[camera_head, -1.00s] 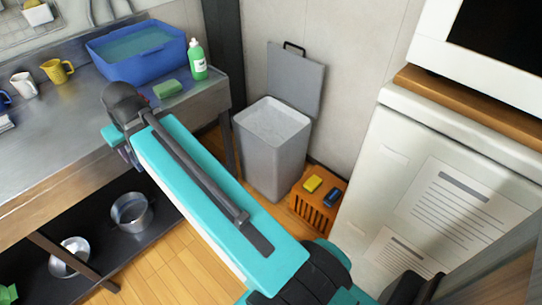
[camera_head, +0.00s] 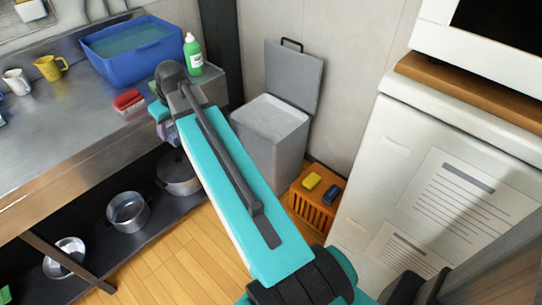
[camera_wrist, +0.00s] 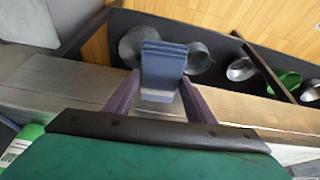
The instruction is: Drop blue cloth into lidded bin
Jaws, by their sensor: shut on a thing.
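My gripper (camera_wrist: 159,84) has purple fingers shut on the folded blue cloth (camera_wrist: 163,62) in the wrist view. In the head view my gripper (camera_head: 166,132) shows partly behind my arm at the counter's right front edge, and the cloth is hard to make out there. The grey lidded bin (camera_head: 266,150) stands on the floor to the right of my gripper. Its lid (camera_head: 293,76) is tilted up against the wall, so the bin is open at the top. My gripper is apart from the bin, to its left.
The metal counter (camera_head: 70,125) holds a blue tub (camera_head: 130,58), a green bottle (camera_head: 193,55), a red brush or sponge (camera_head: 128,101) and mugs. Pots stand on the shelf below. An orange crate (camera_head: 312,215) sits right of the bin, before a white cabinet (camera_head: 440,150).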

